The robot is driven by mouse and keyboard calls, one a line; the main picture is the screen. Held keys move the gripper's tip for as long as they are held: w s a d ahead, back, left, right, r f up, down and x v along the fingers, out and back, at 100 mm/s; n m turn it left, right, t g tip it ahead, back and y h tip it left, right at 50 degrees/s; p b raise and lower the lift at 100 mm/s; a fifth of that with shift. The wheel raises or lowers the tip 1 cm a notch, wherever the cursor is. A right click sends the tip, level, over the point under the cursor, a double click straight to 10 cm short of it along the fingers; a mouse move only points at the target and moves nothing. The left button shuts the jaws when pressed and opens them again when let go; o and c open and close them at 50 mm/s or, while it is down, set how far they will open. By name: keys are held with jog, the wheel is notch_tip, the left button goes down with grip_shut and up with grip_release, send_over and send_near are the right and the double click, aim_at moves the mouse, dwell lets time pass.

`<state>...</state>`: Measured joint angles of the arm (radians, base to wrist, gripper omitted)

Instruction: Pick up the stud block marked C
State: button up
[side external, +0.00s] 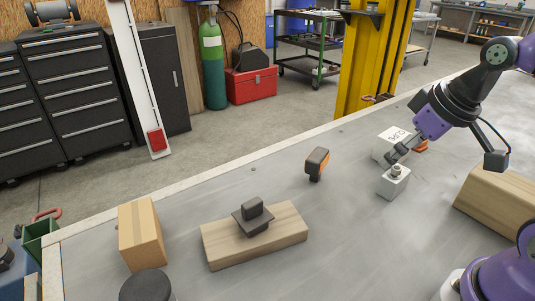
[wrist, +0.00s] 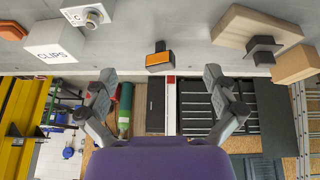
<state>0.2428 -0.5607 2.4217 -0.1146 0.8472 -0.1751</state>
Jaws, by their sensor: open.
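The stud block (side external: 393,183) is a small pale grey block standing on the metal table, with a round metal stud on top. In the wrist view the stud block (wrist: 91,17) is at the top left edge, and a C shows on its face. My gripper (side external: 394,155) appears just above and behind the block in the side view; the exact gap is unclear. In the wrist view my gripper (wrist: 160,76) has its fingers wide apart with nothing between them. The block lies outside the fingers, to the left.
A white CLIPS box (side external: 388,144) stands close behind the block, with an orange item (side external: 421,146) beside it. A black and orange piece (side external: 317,162) is to the left. A wooden board (side external: 285,222), a cardboard box (side external: 141,235) and a timber block (side external: 496,207) stand farther off.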

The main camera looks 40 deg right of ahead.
send_near(396, 176)
jog(key=w+d, duration=0.2)
jog(key=d, duration=0.1)
jog(key=shift+g+y, duration=0.3)
jog(key=shift+y, duration=0.1)
jog(key=x, duration=0.5)
jog(key=shift+s+f, duration=0.3)
jog(key=shift+f, duration=0.05)
jog(key=x, duration=0.5)
jog(key=shift+f, duration=0.4)
jog(key=c, duration=1.1)
